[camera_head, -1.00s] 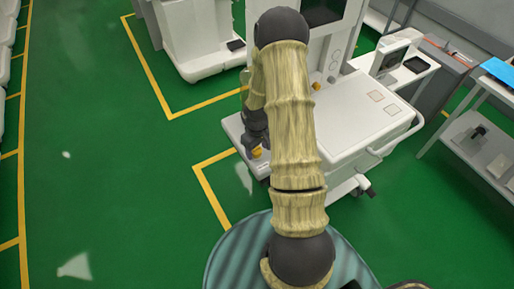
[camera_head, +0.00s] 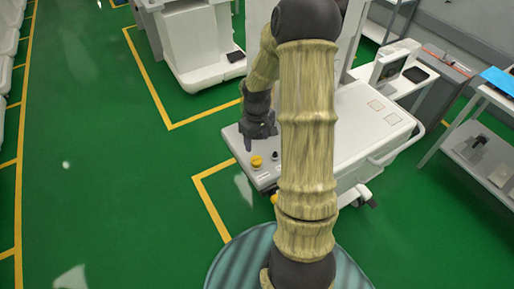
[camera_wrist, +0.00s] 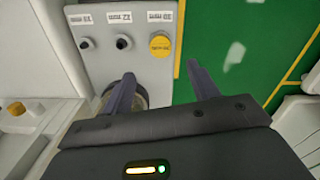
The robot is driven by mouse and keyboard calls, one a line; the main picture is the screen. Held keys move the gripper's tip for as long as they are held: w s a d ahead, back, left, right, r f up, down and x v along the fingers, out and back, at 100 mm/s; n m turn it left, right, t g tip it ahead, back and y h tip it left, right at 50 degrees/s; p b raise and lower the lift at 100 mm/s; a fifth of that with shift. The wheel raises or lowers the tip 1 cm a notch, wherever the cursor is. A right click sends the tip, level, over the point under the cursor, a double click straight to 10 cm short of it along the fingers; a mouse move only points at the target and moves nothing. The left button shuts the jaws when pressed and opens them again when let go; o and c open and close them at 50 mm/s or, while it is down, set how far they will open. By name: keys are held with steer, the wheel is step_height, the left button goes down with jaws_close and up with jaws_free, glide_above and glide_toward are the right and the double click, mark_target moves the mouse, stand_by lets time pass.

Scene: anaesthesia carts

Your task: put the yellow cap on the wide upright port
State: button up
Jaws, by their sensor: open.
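A round yellow cap (camera_wrist: 161,45) sits over the end position of a row of ports on the cart's grey panel, under an upside-down label. In the head view this cap (camera_head: 256,161) is at the cart's near left corner. My gripper (camera_wrist: 160,74) is open and empty, its fingertips apart from the cap and on the machine side of it. It also shows in the head view (camera_head: 257,138), above the panel. A round, metallic-looking piece (camera_wrist: 140,98) lies behind my left finger, partly hidden. The port under the cap is hidden.
Two smaller dark ports (camera_wrist: 123,42) (camera_wrist: 84,43) stand beside the cap. Another yellow piece (camera_wrist: 15,107) is on a white surface at left. One more yellow spot (camera_head: 274,199) is at the cart's front. Green floor (camera_wrist: 240,30) is clear beyond the panel.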

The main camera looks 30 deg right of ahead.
steer(key=shift+r, duration=0.7)
steer(key=s+a+r+m+t, duration=0.2)
steer(key=s+a+r+m, duration=0.1)
steer(key=s+a+r, duration=0.6)
steer(key=s+a, duration=0.3)
steer(key=a, duration=0.1)
steer(key=shift+a+r+t, duration=0.3)
steer(key=shift+r, duration=0.1)
steer(key=shift+s, duration=0.1)
stand_by(0.4)
